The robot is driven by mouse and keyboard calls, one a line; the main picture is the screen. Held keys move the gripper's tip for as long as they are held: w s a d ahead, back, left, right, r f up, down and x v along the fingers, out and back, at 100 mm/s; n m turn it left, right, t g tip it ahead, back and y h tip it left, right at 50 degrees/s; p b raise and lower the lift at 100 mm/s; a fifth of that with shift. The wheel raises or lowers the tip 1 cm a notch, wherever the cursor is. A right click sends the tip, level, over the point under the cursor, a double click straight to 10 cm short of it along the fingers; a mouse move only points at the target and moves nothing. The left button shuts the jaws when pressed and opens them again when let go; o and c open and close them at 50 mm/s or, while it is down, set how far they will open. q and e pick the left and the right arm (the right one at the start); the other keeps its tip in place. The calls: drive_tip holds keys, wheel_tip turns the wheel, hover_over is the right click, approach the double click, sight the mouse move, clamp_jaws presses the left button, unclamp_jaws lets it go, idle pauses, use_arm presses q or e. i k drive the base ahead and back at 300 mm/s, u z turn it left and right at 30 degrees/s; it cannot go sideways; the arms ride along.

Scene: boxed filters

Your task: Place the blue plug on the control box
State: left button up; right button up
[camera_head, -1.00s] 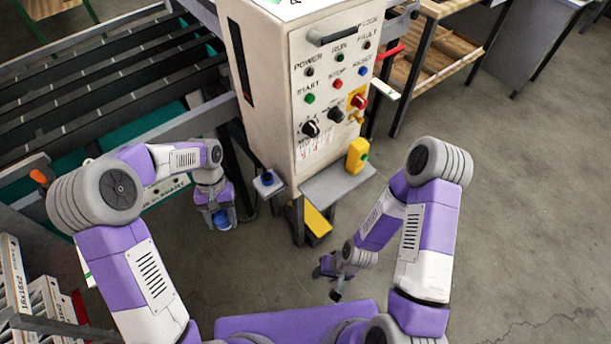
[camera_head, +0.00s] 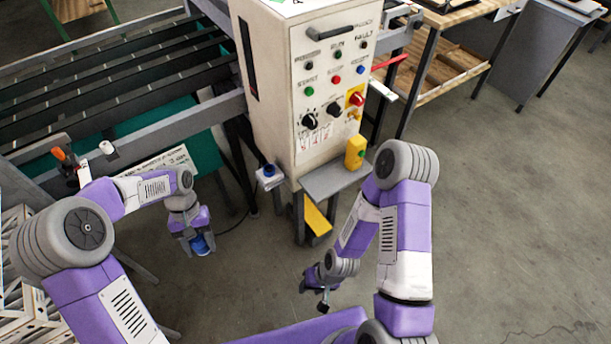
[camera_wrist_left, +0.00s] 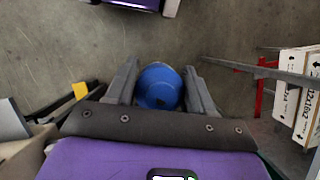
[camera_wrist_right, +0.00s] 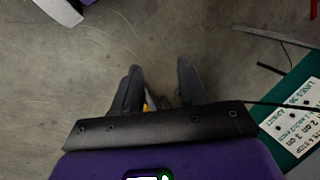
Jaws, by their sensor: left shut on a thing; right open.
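The blue plug (camera_wrist_left: 159,87) is between the fingers of my left gripper (camera_wrist_left: 160,92), which is shut on it. In the head view the blue plug (camera_head: 203,244) hangs below my left gripper (camera_head: 199,240), left of the control box and above the floor. The control box (camera_head: 326,95) is a tall cream cabinet with buttons and knobs on its front. A blue socket (camera_head: 269,171) is at its lower left side, apart from the plug. My right gripper (camera_wrist_right: 160,85) is open and empty; in the head view it is low, in front of the box.
A grey shelf (camera_head: 325,183) with a yellow device (camera_head: 355,152) juts from the box front. White cartons (camera_wrist_left: 296,95) show in the left wrist view. The floor (camera_head: 500,220) at right is clear.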

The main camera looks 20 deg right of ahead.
sight(337, 174)
drive_tip(key=z, duration=1)
drive_tip(key=i, duration=0.1)
drive_tip(key=z, duration=0.1)
